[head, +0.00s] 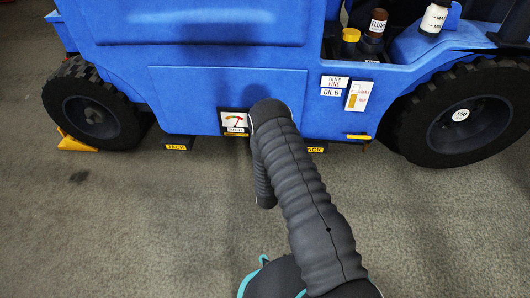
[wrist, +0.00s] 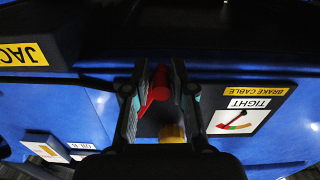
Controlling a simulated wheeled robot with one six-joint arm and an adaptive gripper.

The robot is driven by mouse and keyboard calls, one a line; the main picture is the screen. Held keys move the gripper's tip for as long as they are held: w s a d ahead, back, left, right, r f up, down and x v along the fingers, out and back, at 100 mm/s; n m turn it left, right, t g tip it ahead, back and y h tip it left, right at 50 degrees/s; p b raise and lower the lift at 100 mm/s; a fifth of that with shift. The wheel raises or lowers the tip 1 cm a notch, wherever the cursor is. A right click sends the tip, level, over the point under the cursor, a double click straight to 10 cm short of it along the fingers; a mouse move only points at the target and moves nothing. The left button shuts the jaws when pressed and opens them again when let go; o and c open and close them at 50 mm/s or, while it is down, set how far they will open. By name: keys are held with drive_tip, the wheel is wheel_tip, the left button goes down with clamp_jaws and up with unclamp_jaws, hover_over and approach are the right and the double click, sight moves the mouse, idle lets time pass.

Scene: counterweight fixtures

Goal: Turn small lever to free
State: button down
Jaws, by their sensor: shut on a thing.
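A small red lever (wrist: 158,86) shows in the wrist view, on the underside of the blue vehicle, between the two fingers of my gripper (wrist: 159,75). The fingers are shut on it, one on each side. The lever's base and part of its length are hidden by the fingers. Beside it in the wrist view is a dial plate (wrist: 240,110), upside down, reading BRAKE CABLE and TIGHT, with a red pointer and a coloured arc. The dial also shows in the head view (head: 234,122). My arm hides the lever and the gripper there.
A yellow piece (wrist: 171,132) sits close by the fingers in the wrist view. The blue vehicle (head: 190,90) has JACK blocks (head: 177,144) along its lower edge and black wheels (head: 95,112) at each side. Bottles (head: 376,24) stand on its upper right. The grey floor in front is clear.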

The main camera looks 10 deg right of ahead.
drive_tip(key=shift+s+a+n, duration=0.15)
drive_tip(key=shift+s+n, duration=0.15)
drive_tip(key=c, duration=1.1)
unclamp_jaws()
drive_tip(key=shift+a, duration=0.1)
drive_tip(key=shift+d, duration=0.3)
drive_tip(key=v, duration=1.2)
drive_tip(key=shift+r, duration=0.1)
